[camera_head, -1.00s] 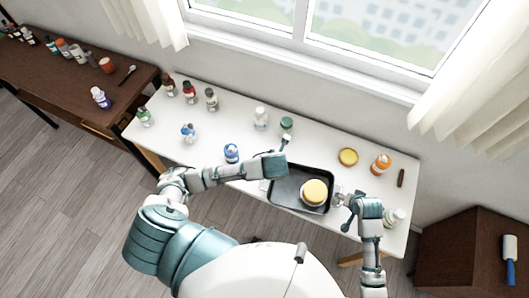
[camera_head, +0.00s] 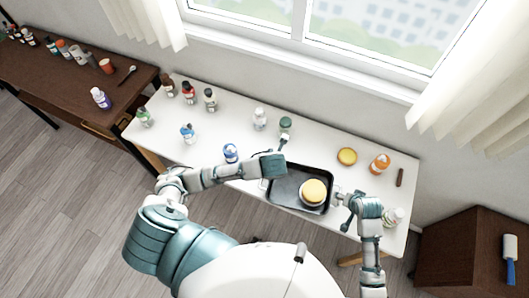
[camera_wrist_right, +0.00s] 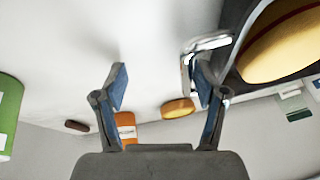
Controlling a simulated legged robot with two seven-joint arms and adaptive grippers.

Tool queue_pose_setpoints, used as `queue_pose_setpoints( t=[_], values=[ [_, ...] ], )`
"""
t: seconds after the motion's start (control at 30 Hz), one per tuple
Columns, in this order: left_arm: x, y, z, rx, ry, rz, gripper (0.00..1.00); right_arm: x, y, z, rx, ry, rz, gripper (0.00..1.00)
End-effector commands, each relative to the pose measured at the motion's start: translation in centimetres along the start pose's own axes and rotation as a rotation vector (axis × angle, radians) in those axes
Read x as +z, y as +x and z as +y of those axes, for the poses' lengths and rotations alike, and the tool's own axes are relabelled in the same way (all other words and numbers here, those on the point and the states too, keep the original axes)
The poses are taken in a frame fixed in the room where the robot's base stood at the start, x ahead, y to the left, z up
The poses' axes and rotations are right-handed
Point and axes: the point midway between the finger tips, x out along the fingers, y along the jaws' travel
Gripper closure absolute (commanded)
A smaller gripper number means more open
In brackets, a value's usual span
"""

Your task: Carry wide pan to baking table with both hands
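The wide dark pan (camera_head: 284,192) lies on the white table, with a metal handle at each short end. A round yellow-topped item (camera_head: 313,192) sits in its right half; it also shows in the right wrist view (camera_wrist_right: 283,45). My right gripper (camera_head: 343,198) is at the pan's right end. In the right wrist view my right gripper (camera_wrist_right: 162,88) is open, fingers wide apart, with the metal handle (camera_wrist_right: 205,43) by the right finger's tip. My left gripper (camera_head: 284,143) is above the pan's back left corner, apart from the left handle; its finger opening is too small to tell.
Bottles stand around the white table (camera_head: 200,145), including a blue one (camera_head: 231,153) left of the pan and an orange one (camera_head: 380,164) at right. A yellow round item (camera_head: 347,156) lies behind the pan. A brown table (camera_head: 75,75) stands at far left, a brown cabinet (camera_head: 465,250) at right.

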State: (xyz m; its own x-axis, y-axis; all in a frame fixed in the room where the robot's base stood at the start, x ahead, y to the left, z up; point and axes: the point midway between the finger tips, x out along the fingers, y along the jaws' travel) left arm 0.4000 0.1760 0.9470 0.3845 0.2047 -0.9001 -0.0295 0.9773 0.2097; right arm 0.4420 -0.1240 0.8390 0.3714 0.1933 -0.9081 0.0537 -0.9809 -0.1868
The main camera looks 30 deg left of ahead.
Motion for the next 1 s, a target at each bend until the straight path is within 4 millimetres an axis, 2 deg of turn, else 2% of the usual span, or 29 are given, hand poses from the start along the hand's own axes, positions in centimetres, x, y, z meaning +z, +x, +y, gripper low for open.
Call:
queue_pose_setpoints(
  t=[0.5, 0.7, 1.0],
  values=[
    [0.0, 0.1, 0.1, 0.0, -0.001, 0.001, 0.26, 0.0, -10.0, 0.5, -0.011, 0.0, 0.006, 0.29],
    [0.0, 0.0, -0.1, 0.002, 0.0, 0.0, 0.26, 0.0, -11.5, 0.9, -0.015, 0.002, 0.004, 0.29],
    [0.0, 0.1, 0.2, 0.0, 0.0, 0.001, 0.26, 0.0, -11.6, 0.6, -0.013, 0.001, 0.003, 0.29]
  ],
)
